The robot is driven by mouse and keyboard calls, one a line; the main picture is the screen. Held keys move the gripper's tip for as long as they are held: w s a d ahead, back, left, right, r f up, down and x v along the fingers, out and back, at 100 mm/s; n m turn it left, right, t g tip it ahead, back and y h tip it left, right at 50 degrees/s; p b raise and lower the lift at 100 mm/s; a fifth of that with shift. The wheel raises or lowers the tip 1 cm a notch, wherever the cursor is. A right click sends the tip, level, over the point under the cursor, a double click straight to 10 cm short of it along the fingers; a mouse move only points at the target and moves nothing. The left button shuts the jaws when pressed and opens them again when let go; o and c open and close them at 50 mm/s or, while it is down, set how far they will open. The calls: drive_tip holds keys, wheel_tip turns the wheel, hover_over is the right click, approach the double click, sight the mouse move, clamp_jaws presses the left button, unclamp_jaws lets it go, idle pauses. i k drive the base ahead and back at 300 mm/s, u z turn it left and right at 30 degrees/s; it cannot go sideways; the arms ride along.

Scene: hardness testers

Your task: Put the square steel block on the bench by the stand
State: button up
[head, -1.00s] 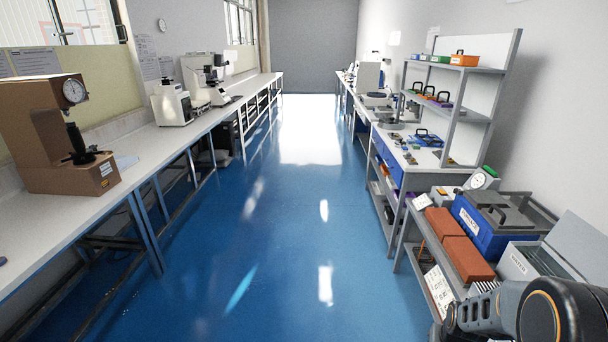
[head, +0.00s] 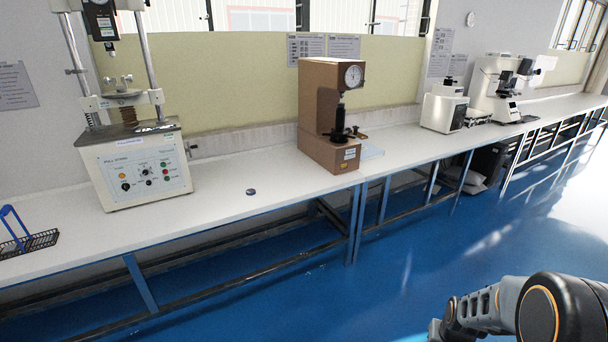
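The stand (head: 140,168) is a tall test frame with two steel columns and a pale control box with knobs, on the white bench (head: 225,205) at the left of the head view. A small dark bluish piece (head: 251,192) lies on the bench to the right of the stand, near the front edge. It looks rounded and is too small to identify. I cannot make out a square steel block. My arm shows at the lower right, over the floor; my gripper is out of view.
A brown hardness tester (head: 327,115) with a dial stands right of the stand. Two pale instruments (head: 443,107) (head: 497,88) stand farther right. A dark wire rack (head: 28,242) with a blue handle is at the far left. Bench between stand and brown tester is mostly clear; blue floor (head: 400,265) is open.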

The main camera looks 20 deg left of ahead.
sight(285, 184)
drive_tip(key=u, duration=0.75)
drive_tip(key=i, duration=1.9)
drive_tip(key=u, duration=1.05)
